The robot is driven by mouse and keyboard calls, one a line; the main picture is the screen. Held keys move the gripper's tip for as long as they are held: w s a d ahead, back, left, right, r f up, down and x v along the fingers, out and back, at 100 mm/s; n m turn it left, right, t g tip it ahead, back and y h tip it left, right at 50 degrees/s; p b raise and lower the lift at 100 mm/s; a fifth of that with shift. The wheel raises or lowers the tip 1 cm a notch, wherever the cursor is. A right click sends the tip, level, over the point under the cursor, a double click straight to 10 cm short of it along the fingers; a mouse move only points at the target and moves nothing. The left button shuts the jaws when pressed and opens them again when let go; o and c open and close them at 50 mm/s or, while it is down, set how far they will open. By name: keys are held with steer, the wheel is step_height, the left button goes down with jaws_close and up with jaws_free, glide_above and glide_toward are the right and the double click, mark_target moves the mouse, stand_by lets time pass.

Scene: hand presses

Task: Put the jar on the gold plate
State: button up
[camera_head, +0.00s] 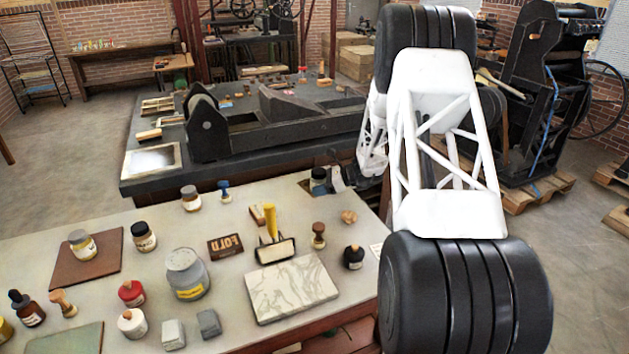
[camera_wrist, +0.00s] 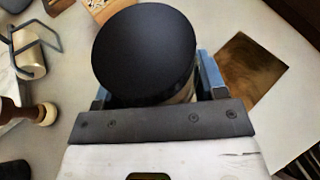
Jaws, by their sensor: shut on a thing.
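A jar with a broad black lid (camera_wrist: 145,50) fills the middle of the wrist view, between the blue fingers of my gripper (camera_wrist: 155,92). My gripper is shut on this jar, and the lid hides most of its body. In the head view the jar (camera_head: 318,176) is small, near the back right edge of the pale table, with my gripper (camera_head: 330,182) at its right side. I cannot tell whether its base touches the table. The gold plate (camera_wrist: 252,68) lies flat to the right of the jar in the wrist view, its visible part bare.
The pale table (camera_head: 110,290) holds several other jars, a large grey jar (camera_head: 187,275), a marble slab (camera_head: 290,288) and a yellow-handled roller (camera_head: 272,225). In the wrist view, the roller (camera_wrist: 28,55) and a wooden-handled stamp (camera_wrist: 28,112) are left of the jar.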

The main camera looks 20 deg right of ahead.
steer(key=w+d, duration=0.1)
steer(key=w, duration=0.5)
steer(key=w+d+f, duration=0.1)
steer(key=w, duration=0.3)
steer(key=shift+w+d, duration=0.1)
steer(key=shift+d, duration=0.25)
steer(key=shift+f, duration=1.7)
steer(key=shift+f, duration=0.1)
steer(key=o, duration=1.1)
steer(key=shift+c, duration=0.2)
steer(key=shift+d, duration=0.1)
steer(key=v, duration=1.2)
